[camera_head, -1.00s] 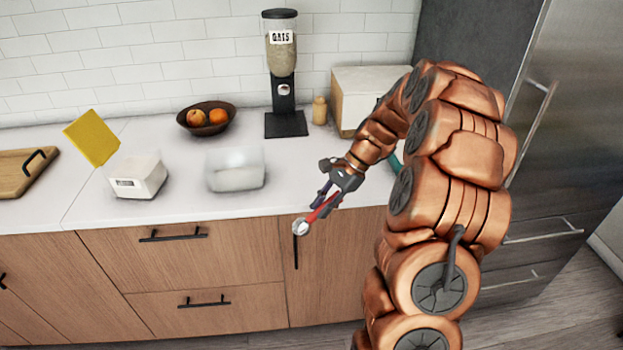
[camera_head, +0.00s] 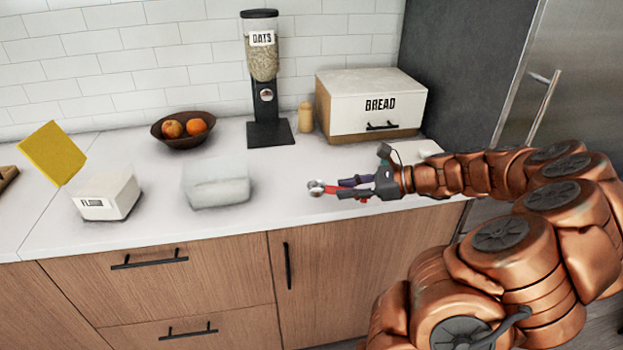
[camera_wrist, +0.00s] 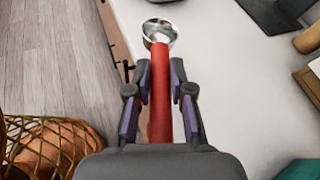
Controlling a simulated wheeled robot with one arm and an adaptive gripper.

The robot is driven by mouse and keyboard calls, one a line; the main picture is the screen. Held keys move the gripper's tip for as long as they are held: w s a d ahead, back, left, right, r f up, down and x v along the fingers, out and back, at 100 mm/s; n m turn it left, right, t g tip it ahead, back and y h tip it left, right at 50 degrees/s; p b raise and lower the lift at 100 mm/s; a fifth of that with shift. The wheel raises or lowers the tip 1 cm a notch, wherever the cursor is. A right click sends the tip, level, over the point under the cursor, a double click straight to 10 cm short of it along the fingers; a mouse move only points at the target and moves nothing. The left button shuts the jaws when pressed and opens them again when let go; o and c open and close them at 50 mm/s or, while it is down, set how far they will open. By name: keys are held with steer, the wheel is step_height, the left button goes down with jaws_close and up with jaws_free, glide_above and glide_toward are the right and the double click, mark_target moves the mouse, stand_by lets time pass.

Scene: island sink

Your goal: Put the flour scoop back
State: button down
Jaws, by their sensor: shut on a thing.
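The flour scoop (camera_wrist: 161,85) has a red handle and a round metal bowl, and my gripper (camera_wrist: 160,95) is shut on its handle. In the head view my gripper (camera_head: 352,187) holds the scoop (camera_head: 317,187) over the counter's front part, with the bowl pointing left. A white box labelled FLOUR (camera_head: 108,198) stands on the counter at the left. A yellow square panel (camera_head: 52,153) is tilted up behind it. A clear, pale container (camera_head: 217,184) stands between the flour box and my gripper. Whether the flour box is open on top is hard to tell.
A fruit bowl (camera_head: 183,140), an oats dispenser (camera_head: 266,95), a small wooden shaker (camera_head: 305,117) and a bread box (camera_head: 370,105) stand along the back. The counter left of the scoop is bare up to the clear container.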

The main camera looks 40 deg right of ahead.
steer(key=w+p, duration=0.1)
steer(key=w, duration=0.7)
steer(key=w+f+p, duration=0.1)
steer(key=w, duration=0.4)
steer(key=shift+f+p, duration=0.1)
steer(key=shift+p, duration=0.2)
steer(key=shift+f+p, duration=0.45)
steer(key=shift+f, duration=1.3)
steer(key=c, duration=1)
jaws_free()
steer(key=b+v, duration=0.2)
steer(key=v, duration=1)
